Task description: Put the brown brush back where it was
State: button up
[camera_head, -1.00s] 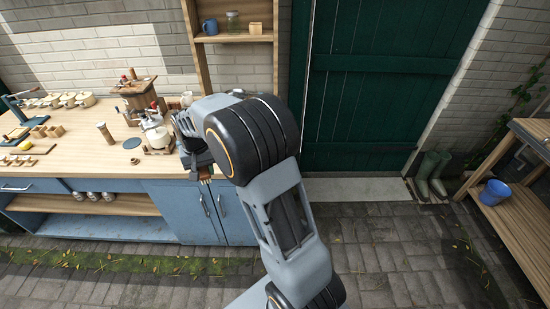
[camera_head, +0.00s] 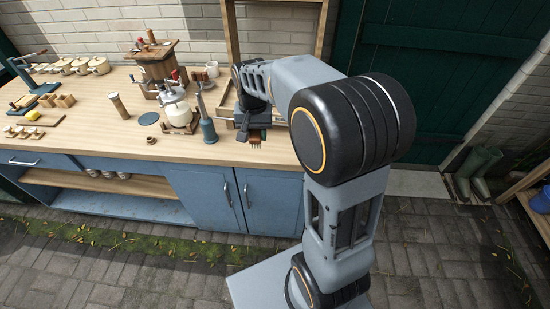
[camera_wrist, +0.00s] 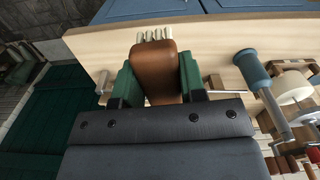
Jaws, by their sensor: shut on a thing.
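The brown brush (camera_wrist: 158,70) is in my gripper, its brown body between the two green fingers and its pale bristles pointing away from the wrist. In the head view the brush (camera_head: 255,136) shows small below my gripper (camera_head: 252,128), over the right end of the wooden worktop (camera_head: 150,147). In the wrist view my gripper (camera_wrist: 160,78) is shut on the brush, near the worktop's front edge. I cannot tell whether the bristles touch the worktop. A wooden tray or frame (camera_head: 224,106) lies partly hidden behind my gripper.
A blue-grey upright tool (camera_head: 207,122) stands just left of my gripper, also in the wrist view (camera_wrist: 252,70). A wooden shelf upright (camera_head: 231,35) rises behind. The worktop's front middle is clear.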

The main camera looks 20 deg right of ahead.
jog(key=s+f+b, duration=0.2)
jog(key=shift+s+d+f+m+b, duration=0.1)
jog(key=shift+s+d+m+b, duration=0.2)
jog(key=shift+d+m, duration=0.1)
jog(key=b, duration=0.1)
jog(key=p, duration=0.2)
send_over(277, 150)
jog(key=f, duration=0.9)
jog(key=shift+s+a+f, duration=0.2)
jog(key=shift+s+a, duration=0.05)
jog(key=shift+s, duration=0.1)
jog(key=shift+w+d+f, duration=0.25)
jog(key=shift+f, duration=1.65)
